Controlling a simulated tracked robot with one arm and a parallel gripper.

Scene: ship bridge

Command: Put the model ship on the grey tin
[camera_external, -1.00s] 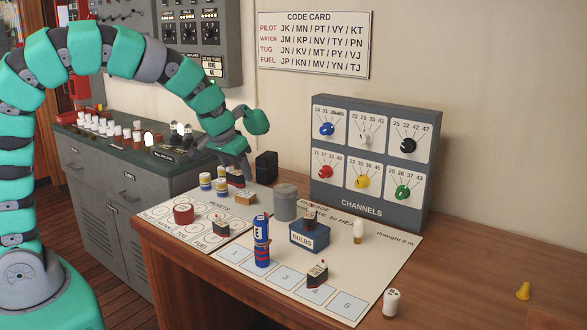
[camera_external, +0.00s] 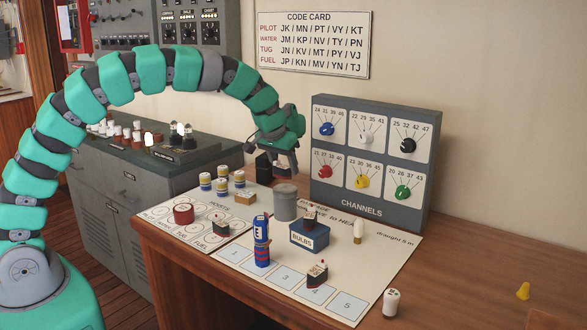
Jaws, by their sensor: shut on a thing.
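My gripper (camera_external: 281,152) is shut on a small model ship (camera_external: 282,173) with dark, red and pale parts, partly hidden by the fingers. It holds the ship up in the air, in the picture just above the grey tin (camera_external: 286,205). The grey tin is a lidded cylinder standing upright on the desk chart, and nothing is seen on its lid. The ship and the tin look apart.
Similar small ships stand on the left card (camera_external: 221,229), on the blue BULBS box (camera_external: 309,221) and near square 4 (camera_external: 317,275). The channels panel (camera_external: 371,165) rises behind right.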

